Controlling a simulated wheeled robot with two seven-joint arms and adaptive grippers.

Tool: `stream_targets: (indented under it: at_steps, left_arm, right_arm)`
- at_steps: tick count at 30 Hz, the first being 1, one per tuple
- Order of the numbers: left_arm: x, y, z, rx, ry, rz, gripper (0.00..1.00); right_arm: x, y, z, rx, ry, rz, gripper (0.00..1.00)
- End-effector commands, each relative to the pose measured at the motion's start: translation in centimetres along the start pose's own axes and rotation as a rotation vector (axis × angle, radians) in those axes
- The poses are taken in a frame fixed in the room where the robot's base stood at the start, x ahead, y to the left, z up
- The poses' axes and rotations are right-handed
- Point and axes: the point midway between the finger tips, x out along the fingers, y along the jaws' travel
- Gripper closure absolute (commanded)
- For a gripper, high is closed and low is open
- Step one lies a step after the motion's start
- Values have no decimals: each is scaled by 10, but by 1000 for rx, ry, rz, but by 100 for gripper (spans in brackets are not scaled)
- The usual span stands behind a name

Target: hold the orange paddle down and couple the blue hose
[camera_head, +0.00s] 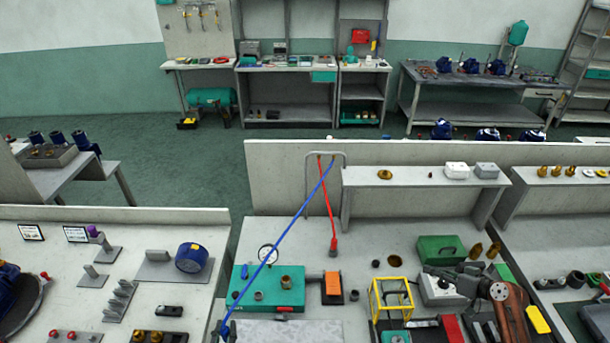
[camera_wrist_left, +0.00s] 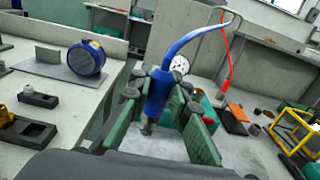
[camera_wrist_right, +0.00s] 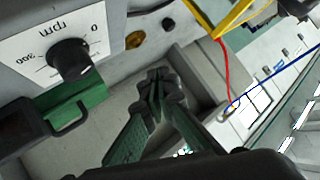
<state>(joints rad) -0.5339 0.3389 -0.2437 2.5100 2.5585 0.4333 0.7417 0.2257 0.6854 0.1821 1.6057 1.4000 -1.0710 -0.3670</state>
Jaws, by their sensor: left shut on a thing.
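The blue hose (camera_head: 275,245) hangs from a grey hoop and runs down left to the front edge in the head view. My left gripper (camera_wrist_left: 158,95) is shut on its blue end piece (camera_wrist_left: 157,92), which points down with a metal tip below the fingers. The orange paddle (camera_head: 333,284) stands on a dark base right of the teal box (camera_head: 248,298), which carries a gauge and fittings; nothing touches the paddle. My right gripper (camera_wrist_right: 155,82) looks shut and empty, beside the grey rpm box (camera_head: 438,291) with a black knob (camera_wrist_right: 70,59), well right of the paddle.
A red hose (camera_head: 331,215) hangs from the same hoop, its end near the teal box. A yellow frame (camera_head: 374,300) stands between the paddle and the rpm box. A green case (camera_head: 441,249) lies behind. A grey plate (camera_head: 285,331) lies in front of the teal box.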

Motion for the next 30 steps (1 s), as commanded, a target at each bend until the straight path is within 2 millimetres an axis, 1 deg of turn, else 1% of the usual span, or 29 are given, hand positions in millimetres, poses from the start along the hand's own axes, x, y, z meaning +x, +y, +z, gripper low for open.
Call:
stream_targets:
  at_steps: [1, 3, 5, 6, 8, 9, 11, 12, 14, 15, 18, 21, 24, 27, 30]
  left_arm:
    - [0, 0, 0, 0, -1, 0, 100]
    - [0, 0, 0, 0, -1, 0, 100]
    - [0, 0, 0, 0, -1, 0, 100]
    - [0, 0, 0, 0, -1, 0, 100]
    - [0, 0, 0, 0, -1, 0, 100]
    - [0, 0, 0, 0, -1, 0, 100]
    - [0, 0, 0, 0, -1, 0, 100]
    - [0, 0, 0, 0, -1, 0, 100]
    - [0, 0, 0, 0, -1, 0, 100]
    - [0, 0, 0, 0, -1, 0, 100]
    - [0, 0, 0, 0, -1, 0, 100]
    - [0, 0, 0, 0, -1, 0, 100]
    - [0, 0, 0, 0, -1, 0, 100]
    - [0, 0, 0, 0, -1, 0, 100]
    - [0, 0, 0, 0, -1, 0, 100]
  right_arm:
    - [18, -19, -5, -42, -30, -31, 100]
    - [40, -45, -7, -108, -82, -70, 100]
    - [58, -67, -8, -167, -131, -102, 100]
    - [70, -82, -8, -212, -164, -123, 100]
    - [86, -105, -7, -281, -218, -155, 100]
    - [97, -121, -6, -333, -256, -175, 100]
    - [112, -145, -4, -416, -315, -205, 100]
    - [121, -162, -3, -478, -358, -223, 100]
    - [134, -187, 0, -579, -428, -250, 100]
    - [142, -204, 1, -652, -476, -267, 100]
    - [155, -240, 4, -838, -596, -293, 100]
    - [161, -264, 4, -991, -694, -299, 100]
    - [164, -278, 3, -1098, -763, -297, 100]
    - [164, -285, 2, -1158, -803, -292, 100]
    - [165, -286, 6, -1180, -821, -290, 100]
